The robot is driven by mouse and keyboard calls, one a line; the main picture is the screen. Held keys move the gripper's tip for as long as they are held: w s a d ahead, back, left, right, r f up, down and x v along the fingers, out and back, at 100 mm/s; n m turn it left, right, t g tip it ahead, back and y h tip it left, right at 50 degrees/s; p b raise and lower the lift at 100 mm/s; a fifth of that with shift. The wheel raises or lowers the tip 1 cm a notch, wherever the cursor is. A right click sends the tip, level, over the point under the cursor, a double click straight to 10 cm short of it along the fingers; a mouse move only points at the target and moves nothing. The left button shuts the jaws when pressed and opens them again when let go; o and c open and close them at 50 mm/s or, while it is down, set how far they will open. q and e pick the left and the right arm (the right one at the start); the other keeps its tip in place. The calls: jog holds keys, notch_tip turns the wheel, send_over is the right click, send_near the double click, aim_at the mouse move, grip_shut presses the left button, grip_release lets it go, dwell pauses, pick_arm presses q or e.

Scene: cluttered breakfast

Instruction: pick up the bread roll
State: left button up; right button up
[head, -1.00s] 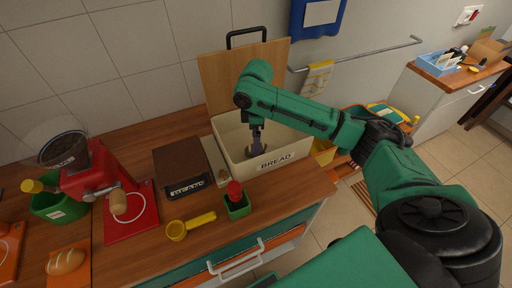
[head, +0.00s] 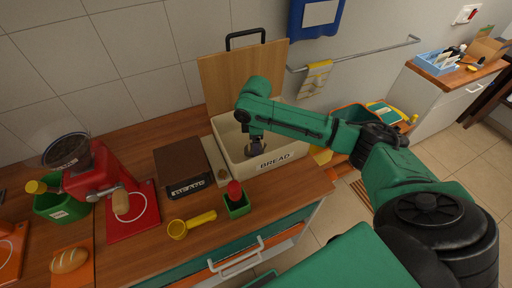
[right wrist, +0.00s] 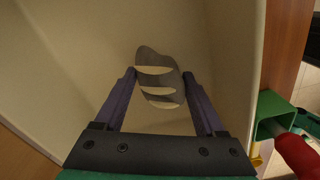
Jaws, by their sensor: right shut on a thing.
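My right gripper (head: 257,140) reaches down into the cream bread box (head: 281,160) marked BREAD. In the right wrist view my right gripper (right wrist: 160,78) has its two fingers on either side of a dark grey-brown bread roll (right wrist: 159,82) with pale slashes, and is shut on it. The roll is inside the box, near its walls. In the head view the roll is mostly hidden by my gripper and the box. Another, golden bread roll (head: 69,260) lies at the lower left. My left gripper is not in view.
A wooden lid (head: 228,78) stands upright behind the box. A brown box (head: 182,168), a green cup with a red top (head: 236,200) and a yellow scoop (head: 191,224) are close by. A red grinder (head: 92,180) stands further left. The box's walls surround my gripper.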

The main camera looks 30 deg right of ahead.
notch_tip(320, 180, up, 20)
jog(key=shift+f, duration=0.25)
